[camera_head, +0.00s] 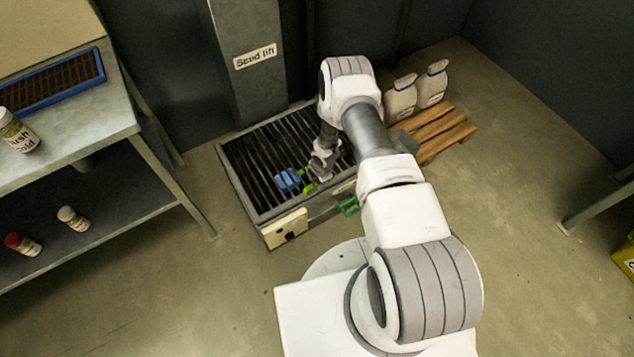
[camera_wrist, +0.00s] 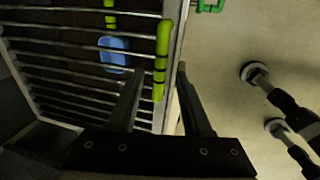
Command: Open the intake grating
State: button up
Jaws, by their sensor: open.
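The intake grating (camera_head: 262,160) is a set of dark parallel bars in a grey frame on a low floor box, lying flat and closed in the head view. Its bars also fill the upper left of the wrist view (camera_wrist: 60,75). My gripper (camera_wrist: 158,75) is open, with one finger on each side of the green bar's near end. I cannot tell whether either finger touches it. In the head view my gripper (camera_head: 318,177) is low over the grating's front part, and my arm hides its right side.
A blue object (camera_head: 288,179) lies at the grating. A green bracket (camera_head: 349,206) is on the box's front. Behind stands the seed lift column (camera_head: 245,65). Sacks (camera_head: 401,98) and a wooden pallet (camera_head: 445,138) are right; a metal bench (camera_head: 100,130) is left. Front-left floor is clear.

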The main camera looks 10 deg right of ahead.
jog(key=shift+f, duration=0.35)
jog(key=shift+c, duration=0.2)
grip_shut()
dwell(1.0)
